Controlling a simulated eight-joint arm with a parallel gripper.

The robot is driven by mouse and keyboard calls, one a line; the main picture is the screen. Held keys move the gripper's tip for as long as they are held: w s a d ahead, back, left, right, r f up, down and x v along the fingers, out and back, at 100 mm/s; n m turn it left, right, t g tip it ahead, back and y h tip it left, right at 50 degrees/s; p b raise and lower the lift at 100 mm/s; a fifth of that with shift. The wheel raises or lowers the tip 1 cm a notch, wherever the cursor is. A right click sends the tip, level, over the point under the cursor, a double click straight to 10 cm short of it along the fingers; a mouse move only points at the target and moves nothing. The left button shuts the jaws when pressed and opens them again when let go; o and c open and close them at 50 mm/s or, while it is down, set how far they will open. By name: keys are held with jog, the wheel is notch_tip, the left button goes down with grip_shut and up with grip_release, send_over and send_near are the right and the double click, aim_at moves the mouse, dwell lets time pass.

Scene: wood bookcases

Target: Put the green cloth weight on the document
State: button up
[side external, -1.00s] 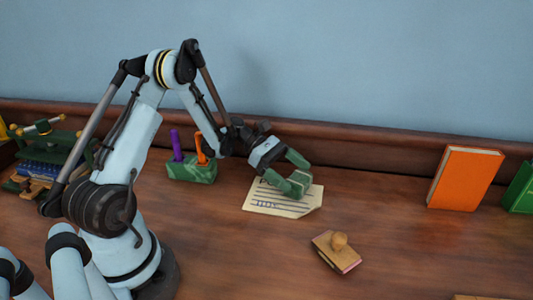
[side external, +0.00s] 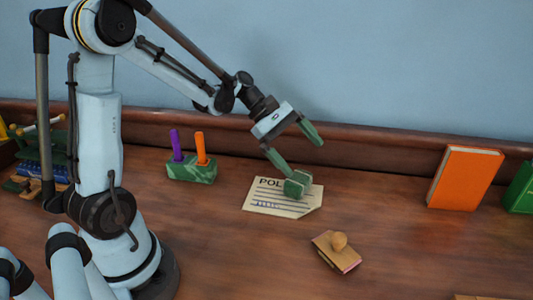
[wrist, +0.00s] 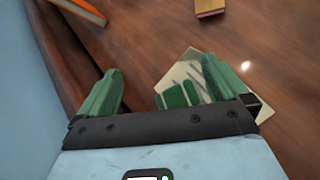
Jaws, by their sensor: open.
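The green cloth weight (side external: 297,184) rests on the document (side external: 262,205), a cream sheet with printed lines lying on the wooden desk. The weight sits toward the sheet's right side. My gripper (side external: 300,155) is open and empty, above and behind the weight, with its green fingers spread wide. In the wrist view, the weight (wrist: 178,95) shows between my gripper's fingers (wrist: 160,85), nearer the right one. The document (wrist: 185,68) lies beneath it and is partly hidden by the right finger.
A wooden stamp (side external: 336,250) lies in front of the document. A green holder (side external: 191,172) with purple and orange sticks stands left. An orange book (side external: 465,178) and a green book (side external: 521,190) stand right. A raised wooden ledge (side external: 390,151) runs along the wall.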

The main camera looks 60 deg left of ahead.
jog(key=s+d+r+m+t+y, duration=0.2)
jog(key=s+m+y, duration=0.6)
jog(key=m, duration=0.9)
jog(key=s, duration=0.3)
jog(key=shift+d+m+t+y, duration=0.25)
jog(key=shift+m+t+y, duration=0.05)
jog(key=shift+t+y, duration=0.1)
